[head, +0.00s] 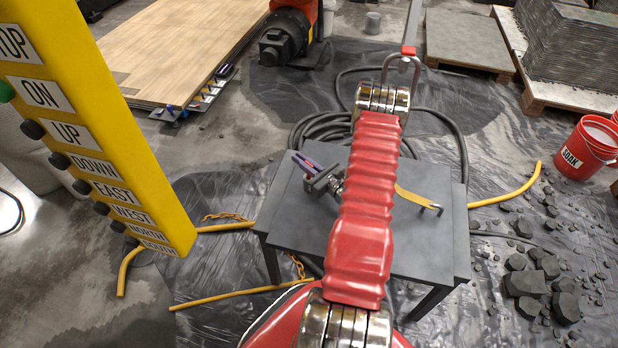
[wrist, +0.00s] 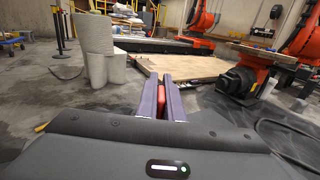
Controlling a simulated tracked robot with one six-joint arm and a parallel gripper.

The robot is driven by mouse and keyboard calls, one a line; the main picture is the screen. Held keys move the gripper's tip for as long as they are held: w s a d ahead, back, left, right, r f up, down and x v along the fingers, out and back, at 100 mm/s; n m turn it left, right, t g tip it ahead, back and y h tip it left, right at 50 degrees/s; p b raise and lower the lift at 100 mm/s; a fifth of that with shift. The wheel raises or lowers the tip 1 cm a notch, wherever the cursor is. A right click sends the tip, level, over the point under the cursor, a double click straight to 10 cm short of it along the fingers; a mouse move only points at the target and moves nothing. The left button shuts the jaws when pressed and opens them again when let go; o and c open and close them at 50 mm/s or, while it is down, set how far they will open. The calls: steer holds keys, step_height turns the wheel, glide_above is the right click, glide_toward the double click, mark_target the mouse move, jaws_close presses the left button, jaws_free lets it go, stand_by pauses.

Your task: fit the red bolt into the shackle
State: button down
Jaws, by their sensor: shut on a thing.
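My gripper (head: 303,161) is above the left part of a grey table, left of my red arm, with its fingers pointing up and left in the head view. In the wrist view its two purple fingers (wrist: 160,84) are shut on a small red piece, which looks like the red bolt (wrist: 161,97). Most of the bolt is hidden between the fingers. A grey, U-shaped metal loop, which looks like the shackle (head: 386,66), hangs below a grey strap with a red band, beyond the far edge of the table. The gripper is well apart from it.
The grey table (head: 290,205) carries a yellow strip (head: 412,196) with a small metal hook. A yellow button panel (head: 90,120) fills the left side. Black hose (head: 455,130) lies behind the table. A red bucket (head: 590,148) and rubble (head: 540,283) are at right.

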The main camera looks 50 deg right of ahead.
steer(key=shift+f, duration=0.95)
stand_by(0.6)
steer(key=shift+d+f+m+h, duration=0.1)
steer(key=shift+d+m+h, duration=0.1)
steer(key=shift+m+h, duration=1.15)
steer(key=shift+s+d+m+g+h, duration=0.15)
steer(key=shift+m+g+h, duration=0.25)
steer(key=shift+h, duration=0.45)
steer(key=shift+d+m+g+h, duration=0.2)
steer(key=shift+m+g+h, duration=0.2)
steer(key=shift+h, duration=0.45)
steer(key=shift+s+d+m+g+h, duration=0.1)
steer(key=shift+d+m+g+h, duration=0.25)
steer(key=shift+h, duration=0.5)
steer(key=shift+a, duration=0.15)
steer(key=c, duration=1.8)
jaws_free()
steer(key=shift+c, duration=0.2)
steer(key=shift+r, duration=2.3)
